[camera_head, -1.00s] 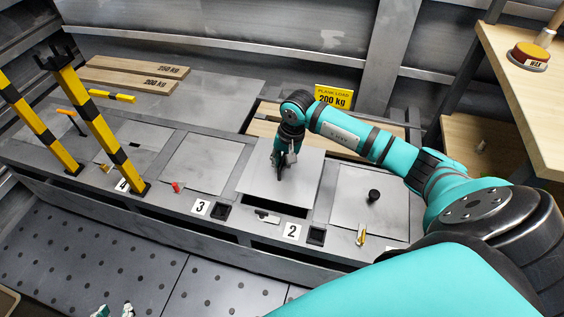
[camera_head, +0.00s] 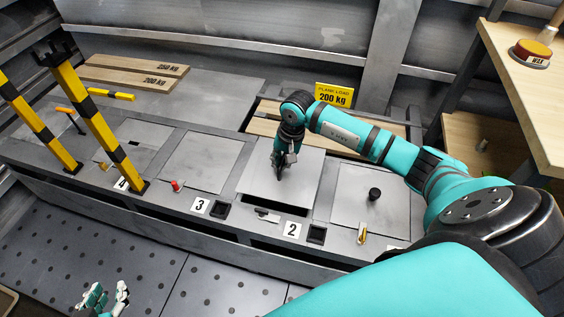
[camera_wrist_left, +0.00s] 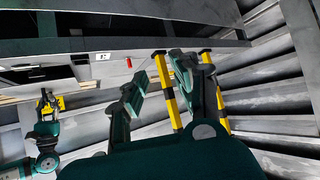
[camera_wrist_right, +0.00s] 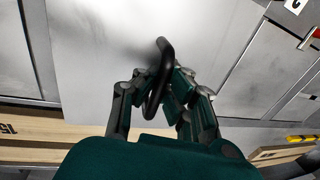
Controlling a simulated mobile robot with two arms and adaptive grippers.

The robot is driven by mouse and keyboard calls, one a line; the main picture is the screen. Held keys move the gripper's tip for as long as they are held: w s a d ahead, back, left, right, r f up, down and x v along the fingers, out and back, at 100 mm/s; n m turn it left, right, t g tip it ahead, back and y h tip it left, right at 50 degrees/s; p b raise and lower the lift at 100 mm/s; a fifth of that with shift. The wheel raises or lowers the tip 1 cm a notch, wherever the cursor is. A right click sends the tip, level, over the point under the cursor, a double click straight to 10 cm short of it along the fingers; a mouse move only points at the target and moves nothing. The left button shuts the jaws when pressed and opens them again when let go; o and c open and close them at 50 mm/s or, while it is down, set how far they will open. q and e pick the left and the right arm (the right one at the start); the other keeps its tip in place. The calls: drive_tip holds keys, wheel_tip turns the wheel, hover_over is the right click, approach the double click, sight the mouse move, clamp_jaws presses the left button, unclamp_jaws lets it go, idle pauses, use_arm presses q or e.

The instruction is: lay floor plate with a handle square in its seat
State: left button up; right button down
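The floor plate (camera_head: 305,175) is a pale grey square behind the number 2 and 3 labels. A dark gap (camera_head: 272,204) of its seat shows along its front edge; I cannot tell whether the plate rests or hangs just above. My right gripper (camera_head: 281,168) is over the plate. In the right wrist view the plate (camera_wrist_right: 95,60) fills much of the picture, and the gripper (camera_wrist_right: 160,88) is shut on its black bar handle (camera_wrist_right: 165,52). My left gripper (camera_head: 108,296) is open and empty, low at the left, away from the plate; its spread fingers show in the left wrist view (camera_wrist_left: 160,80).
Neighbouring plates lie left (camera_head: 203,162) and right (camera_head: 350,205), the right one with a black knob (camera_head: 374,194). Yellow-black posts (camera_head: 95,125) stand at left. Planks (camera_head: 135,72) lie at the back left. A wooden bench (camera_head: 530,90) stands at right.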

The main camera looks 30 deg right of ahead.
drive_tip(key=shift+f+b, duration=0.35)
use_arm(q)
drive_tip(key=w+r+t, duration=0.1)
drive_tip(key=w+d+r+t, duration=0.1)
drive_tip(key=r, duration=0.1)
drive_tip(key=shift+w+h, duration=0.2)
drive_tip(key=shift+h, duration=0.2)
drive_tip(key=shift+w+r+t, duration=0.1)
drive_tip(key=shift+t, duration=0.2)
idle(0.5)
drive_tip(key=shift+w+d+r+t, duration=0.15)
drive_tip(key=shift+w+r, duration=0.05)
drive_tip(key=shift+r, duration=0.15)
drive_tip(key=shift+w+d+r+t, duration=0.1)
drive_tip(key=shift+w+r+t, duration=0.1)
drive_tip(key=shift+r, duration=0.15)
drive_tip(key=shift+r+b, duration=0.1)
drive_tip(key=shift+b, duration=0.2)
use_arm(e)
drive_tip(key=shift+f, duration=0.1)
